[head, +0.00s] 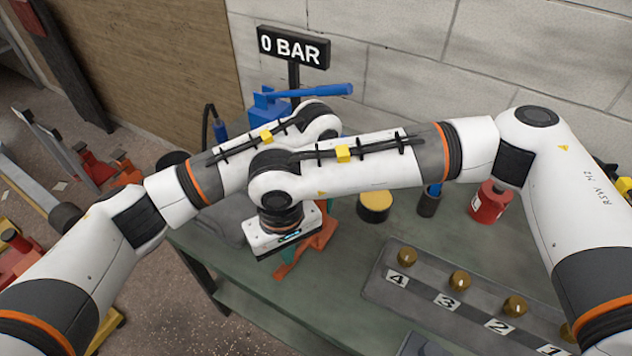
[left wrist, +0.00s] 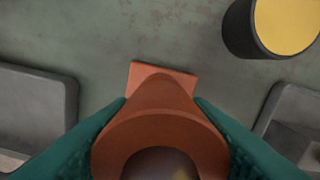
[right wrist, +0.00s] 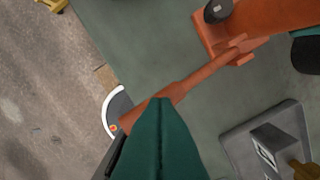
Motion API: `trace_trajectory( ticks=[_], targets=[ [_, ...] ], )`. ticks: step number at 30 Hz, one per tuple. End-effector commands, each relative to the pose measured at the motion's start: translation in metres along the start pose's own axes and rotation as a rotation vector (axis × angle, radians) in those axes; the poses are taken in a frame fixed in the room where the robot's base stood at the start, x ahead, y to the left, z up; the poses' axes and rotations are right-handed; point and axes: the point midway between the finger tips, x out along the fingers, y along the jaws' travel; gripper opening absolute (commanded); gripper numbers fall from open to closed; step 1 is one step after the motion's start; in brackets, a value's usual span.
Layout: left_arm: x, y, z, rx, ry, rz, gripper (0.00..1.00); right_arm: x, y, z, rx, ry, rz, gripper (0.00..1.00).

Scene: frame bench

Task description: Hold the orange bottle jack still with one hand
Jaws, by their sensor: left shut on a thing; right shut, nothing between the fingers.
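The orange bottle jack (head: 325,235) stands on the green bench, partly hidden by my right arm in the head view. In the left wrist view the jack (left wrist: 162,125) sits between the two teal fingers of my left gripper (left wrist: 160,140), which is shut on it. The head view hides that gripper behind my right arm. My right gripper (head: 291,254) is shut and empty. In the right wrist view its closed fingertips (right wrist: 165,104) overlap the outer end of the jack's long orange handle (right wrist: 190,85); I cannot tell whether they touch it.
A grey numbered rack (head: 376,290) with brass knobs lies at the front right. A yellow-topped black cylinder (head: 374,206), a dark cup (head: 429,204) and a red can (head: 490,203) stand behind. A "0 BAR" sign (head: 293,47) and blue tool (head: 310,95) are at the back.

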Motion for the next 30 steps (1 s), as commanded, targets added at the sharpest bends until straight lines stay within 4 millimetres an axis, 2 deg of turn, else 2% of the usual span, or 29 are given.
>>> trace_trajectory(
  ticks=[9,14,24,30],
  targets=[
    [-0.001,-0.001,0.000,-0.001,-0.002,-0.002,0.00,0.037,-0.001,0.001,0.004,0.000,-0.003,0.00],
    [-0.001,-0.001,0.000,0.000,0.000,-0.002,0.00,0.032,-0.002,0.002,0.004,-0.003,-0.004,0.00],
    [0.001,-0.001,-0.001,0.001,0.001,-0.001,0.00,-0.004,-0.001,0.001,0.002,-0.002,-0.003,0.00],
    [0.001,-0.001,-0.001,0.000,0.002,-0.001,0.00,-0.005,0.000,0.000,0.002,-0.001,-0.001,0.00]
  ],
)
